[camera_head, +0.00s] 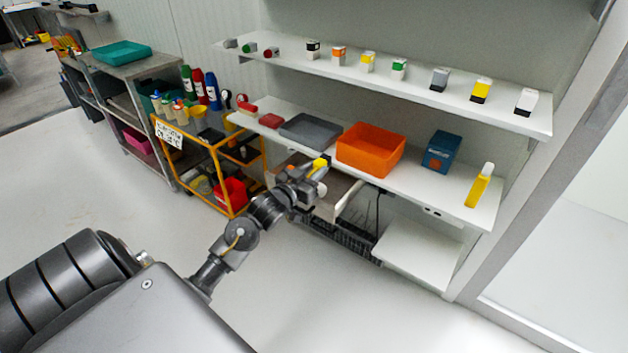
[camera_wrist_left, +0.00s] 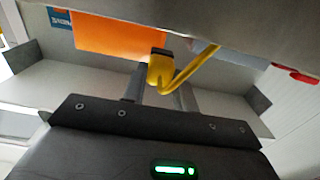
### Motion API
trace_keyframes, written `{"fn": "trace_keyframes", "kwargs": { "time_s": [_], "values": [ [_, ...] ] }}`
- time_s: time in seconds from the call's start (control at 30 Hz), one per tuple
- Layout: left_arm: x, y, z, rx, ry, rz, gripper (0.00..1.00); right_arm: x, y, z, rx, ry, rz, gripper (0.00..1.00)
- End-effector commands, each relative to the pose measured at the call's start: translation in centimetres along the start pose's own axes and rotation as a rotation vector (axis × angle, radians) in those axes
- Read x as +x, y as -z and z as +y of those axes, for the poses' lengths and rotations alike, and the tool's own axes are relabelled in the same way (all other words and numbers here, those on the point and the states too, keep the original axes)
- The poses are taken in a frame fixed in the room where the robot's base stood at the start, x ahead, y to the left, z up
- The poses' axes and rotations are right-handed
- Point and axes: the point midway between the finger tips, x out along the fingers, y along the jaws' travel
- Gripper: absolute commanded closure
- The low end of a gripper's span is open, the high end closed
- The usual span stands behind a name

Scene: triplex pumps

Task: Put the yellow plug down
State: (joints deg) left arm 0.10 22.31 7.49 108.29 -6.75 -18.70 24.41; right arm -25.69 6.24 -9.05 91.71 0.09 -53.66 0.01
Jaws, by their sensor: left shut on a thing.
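My left gripper (camera_head: 312,174) is shut on the yellow plug (camera_head: 320,163), whose top shows between the fingers in the head view. In the left wrist view the plug (camera_wrist_left: 160,73) shows a yellow body with a dark end and a bent yellow strip beside it, at the fingertips (camera_wrist_left: 160,92). The gripper holds it by the front edge of the middle shelf (camera_head: 408,182), in front of the orange bin; I cannot tell whether the plug touches anything. My right gripper is not in view.
On the middle shelf stand a grey tray (camera_head: 310,131), an orange bin (camera_head: 371,149), a blue box (camera_head: 442,152) and a yellow bottle (camera_head: 479,186). Small coloured containers line the upper shelf (camera_head: 410,88). A yellow-framed cart (camera_head: 207,147) stands left.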

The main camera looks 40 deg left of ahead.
Motion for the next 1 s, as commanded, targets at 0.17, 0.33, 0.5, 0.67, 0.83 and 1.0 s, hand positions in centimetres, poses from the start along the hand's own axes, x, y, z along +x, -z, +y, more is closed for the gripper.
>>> {"fn": "trace_keyframes", "kwargs": {
  "time_s": [0.17,0.33,0.5,0.67,0.83,1.0],
  "values": [
    [0.3,-2.0,-0.3,-0.001,0.001,-0.003,0.94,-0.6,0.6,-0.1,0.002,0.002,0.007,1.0],
    [0.3,-3.6,-0.3,0.001,0.001,0.0,0.94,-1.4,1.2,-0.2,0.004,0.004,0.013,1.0],
    [0.3,-3.5,-0.3,0.001,0.001,0.0,0.94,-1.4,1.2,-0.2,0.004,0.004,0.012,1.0],
    [0.3,-3.9,-0.3,0.001,0.001,-0.001,0.94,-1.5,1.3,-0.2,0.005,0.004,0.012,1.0],
    [0.3,-4.4,-0.2,0.0,0.001,-0.001,0.94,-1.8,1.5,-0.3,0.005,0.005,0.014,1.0],
    [0.3,-4.8,-0.2,0.001,0.0,0.0,0.94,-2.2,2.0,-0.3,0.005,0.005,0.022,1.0]
  ]
}}
